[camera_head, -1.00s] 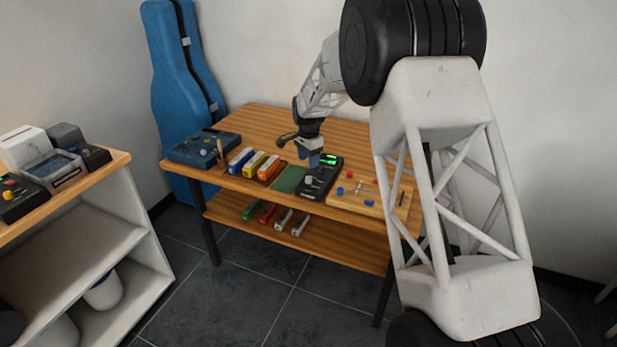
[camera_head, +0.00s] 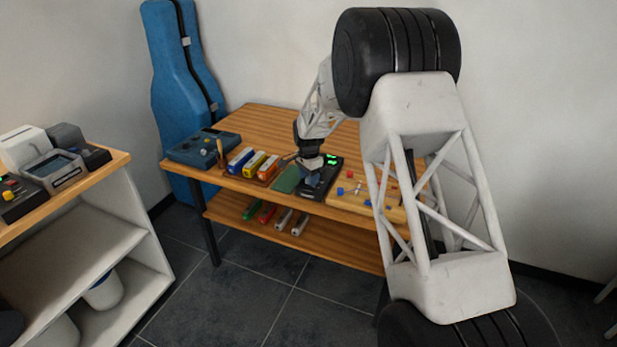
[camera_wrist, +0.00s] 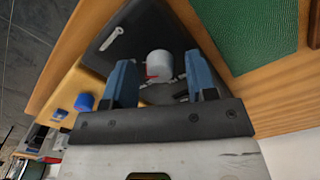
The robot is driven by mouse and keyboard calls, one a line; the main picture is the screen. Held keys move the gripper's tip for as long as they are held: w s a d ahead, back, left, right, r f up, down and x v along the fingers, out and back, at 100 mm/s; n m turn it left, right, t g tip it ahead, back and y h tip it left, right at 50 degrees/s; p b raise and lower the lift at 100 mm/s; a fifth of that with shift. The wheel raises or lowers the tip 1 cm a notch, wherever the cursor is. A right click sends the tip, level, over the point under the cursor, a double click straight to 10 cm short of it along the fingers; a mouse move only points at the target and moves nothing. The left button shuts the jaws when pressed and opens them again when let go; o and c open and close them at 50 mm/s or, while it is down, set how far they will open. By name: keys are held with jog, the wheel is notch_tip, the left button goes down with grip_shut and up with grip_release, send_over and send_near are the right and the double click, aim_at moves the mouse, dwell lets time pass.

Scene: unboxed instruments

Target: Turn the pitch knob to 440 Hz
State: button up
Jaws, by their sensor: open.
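The black instrument box (camera_head: 311,194) lies near the front of the wooden table, with a lit green display (camera_head: 331,160); its digits are too small to read. In the wrist view, the pale grey round knob (camera_wrist: 159,57) stands on the dark box (camera_wrist: 128,28), with a small red mark low on its side. My gripper (camera_head: 311,174) is over the box in the head view and hides the knob there. In the wrist view my gripper (camera_wrist: 160,73) is open, its two blue fingers on either side of the knob with gaps visible. I cannot tell whether either finger touches it.
A green mat (camera_head: 286,179) lies left of the box, and a wooden board (camera_head: 345,202) with small coloured pieces lies right. Several coloured blocks and a blue device (camera_head: 203,147) are farther left. The back of the table (camera_head: 262,121) is clear.

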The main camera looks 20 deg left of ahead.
jog(key=shift+c, duration=0.4)
jog(key=c, duration=0.8)
jog(key=shift+c, duration=0.2)
